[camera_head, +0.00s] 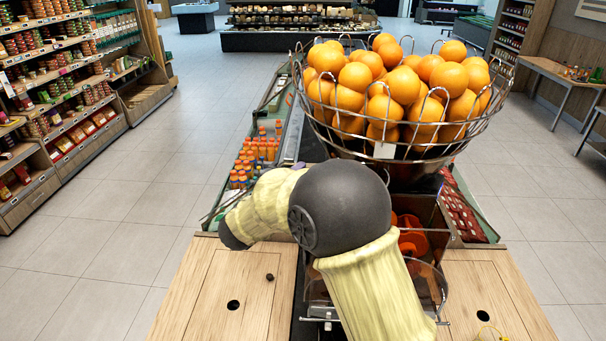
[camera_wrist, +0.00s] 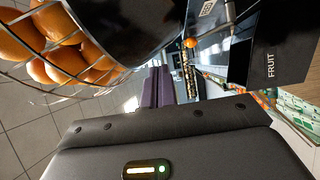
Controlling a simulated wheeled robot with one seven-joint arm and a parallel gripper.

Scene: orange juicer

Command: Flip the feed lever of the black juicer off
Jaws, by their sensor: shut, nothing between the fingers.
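The black juicer (camera_head: 420,180) stands in the middle of the head view under a wire basket of oranges, and my arm covers much of its front. In the wrist view its dark glossy body (camera_wrist: 130,25) is at the top, with a black panel (camera_wrist: 285,45) marked FRUIT at the right. My gripper's fingers (camera_wrist: 158,88) show in the wrist view as a narrow purplish pair, shut and empty, pointing beside the juicer. A small orange round thing (camera_wrist: 190,43) shows beyond them; I cannot tell whether it belongs to the lever.
The wire basket (camera_head: 395,150) of oranges overhangs the juicer. Wooden counters (camera_head: 225,290) flank it left and right (camera_head: 490,290). Small orange-capped bottles (camera_head: 260,150) stand behind the left counter. Shelves (camera_head: 60,80) line the far left; the tiled floor between is clear.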

